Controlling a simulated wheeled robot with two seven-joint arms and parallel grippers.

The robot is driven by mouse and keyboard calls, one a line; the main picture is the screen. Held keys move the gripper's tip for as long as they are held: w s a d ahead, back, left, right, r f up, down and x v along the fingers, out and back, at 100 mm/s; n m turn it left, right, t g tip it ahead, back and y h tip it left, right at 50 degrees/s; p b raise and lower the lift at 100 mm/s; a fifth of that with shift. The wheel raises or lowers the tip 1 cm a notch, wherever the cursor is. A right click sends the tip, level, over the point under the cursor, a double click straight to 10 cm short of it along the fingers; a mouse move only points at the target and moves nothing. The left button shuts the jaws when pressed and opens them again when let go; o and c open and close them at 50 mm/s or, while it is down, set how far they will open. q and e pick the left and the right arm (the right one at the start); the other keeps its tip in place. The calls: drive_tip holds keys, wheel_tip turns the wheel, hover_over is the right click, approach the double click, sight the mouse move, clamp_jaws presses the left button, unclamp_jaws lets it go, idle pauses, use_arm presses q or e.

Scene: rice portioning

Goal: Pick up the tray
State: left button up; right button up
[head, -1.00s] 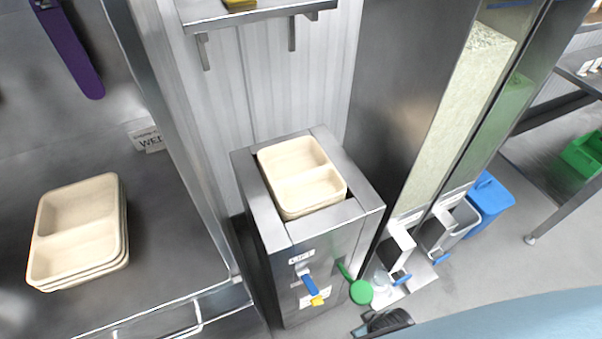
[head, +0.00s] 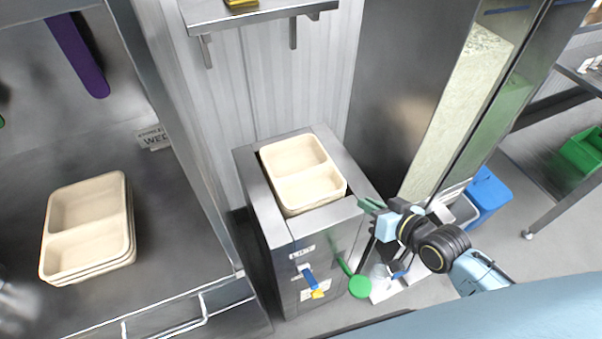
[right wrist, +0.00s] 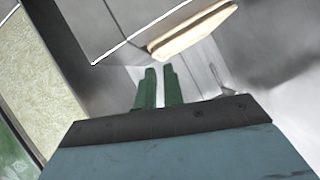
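A beige two-compartment tray (head: 318,190) sits at the top of the steel lift cabinet in the middle of the head view, its rim above the opening. Its rim also shows at the top of the right wrist view (right wrist: 190,32). A stack of similar trays (head: 130,238) lies on the steel counter at left. My right gripper (head: 370,204), with green fingers, is just right of the cabinet's top, apart from the tray. In the right wrist view its fingers (right wrist: 160,88) stand a narrow gap apart with nothing between them. My left gripper is not in view.
The steel lift cabinet (head: 277,225) has a blue-handled lever (head: 309,281) and a green round piece (head: 360,287) at its front. Tall rice dispensers (head: 455,110) stand to the right. A shelf (head: 262,12) hangs above. A blue bin (head: 490,195) stands on the floor at right.

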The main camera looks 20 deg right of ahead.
sight(339, 171)
drive_tip(key=shift+m+t, duration=0.4)
drive_tip(key=shift+t, duration=0.2)
drive_tip(key=x, duration=0.4)
drive_tip(key=d+b+x, duration=0.1)
drive_tip(key=x, duration=0.4)
drive_tip(key=w+d+r+x, duration=0.1)
drive_tip(key=x, duration=0.4)
drive_tip(key=shift+r+b, duration=0.1)
drive_tip(key=shift+b, duration=0.2)
clamp_jaws()
